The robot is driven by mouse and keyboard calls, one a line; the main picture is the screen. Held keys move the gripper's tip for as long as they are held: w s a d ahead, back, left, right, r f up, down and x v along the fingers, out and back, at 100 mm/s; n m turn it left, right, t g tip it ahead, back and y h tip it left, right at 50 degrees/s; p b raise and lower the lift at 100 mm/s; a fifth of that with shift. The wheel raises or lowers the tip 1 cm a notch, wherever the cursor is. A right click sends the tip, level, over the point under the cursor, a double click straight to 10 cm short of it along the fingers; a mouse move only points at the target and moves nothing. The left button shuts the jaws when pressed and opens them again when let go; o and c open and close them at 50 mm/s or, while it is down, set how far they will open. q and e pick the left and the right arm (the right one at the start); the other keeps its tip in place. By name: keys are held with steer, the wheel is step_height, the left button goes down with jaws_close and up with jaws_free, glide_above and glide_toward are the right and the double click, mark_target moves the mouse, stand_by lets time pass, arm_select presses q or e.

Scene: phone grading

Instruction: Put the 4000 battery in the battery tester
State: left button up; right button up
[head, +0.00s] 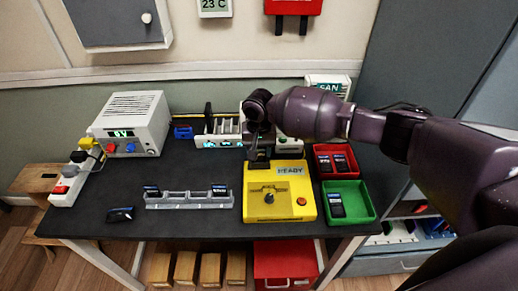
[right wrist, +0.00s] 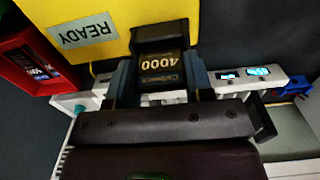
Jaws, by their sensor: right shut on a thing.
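The 4000 battery (right wrist: 160,62) is a dark block with "4000" printed on it, seen in the right wrist view. My right gripper (right wrist: 163,80) is shut on it, with one finger on each side. The yellow battery tester (head: 254,212) stands on the dark table with a "READY" display; its yellow body (right wrist: 100,14) also fills the top of the right wrist view. In the head view my right gripper (head: 259,150) is at the tester's back left edge. Whether the battery touches the tester cannot be told. My left gripper is not in view.
A red bin (head: 318,172) and a green bin (head: 370,204) with dark packs are right of the tester. A grey rack (head: 188,203) with dark packs stands left, beside a loose pack (head: 120,214). A power supply (head: 131,124) is at the back left.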

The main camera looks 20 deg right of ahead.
steer(key=shift+f, duration=0.15)
stand_by(0.4)
steer(key=o, duration=1)
step_height(320, 180, up, 10)
steer(key=shift+f+p, duration=0.25)
steer(key=shift+p, duration=0.25)
steer(key=shift+r, duration=0.65)
steer(key=shift+s, duration=0.1)
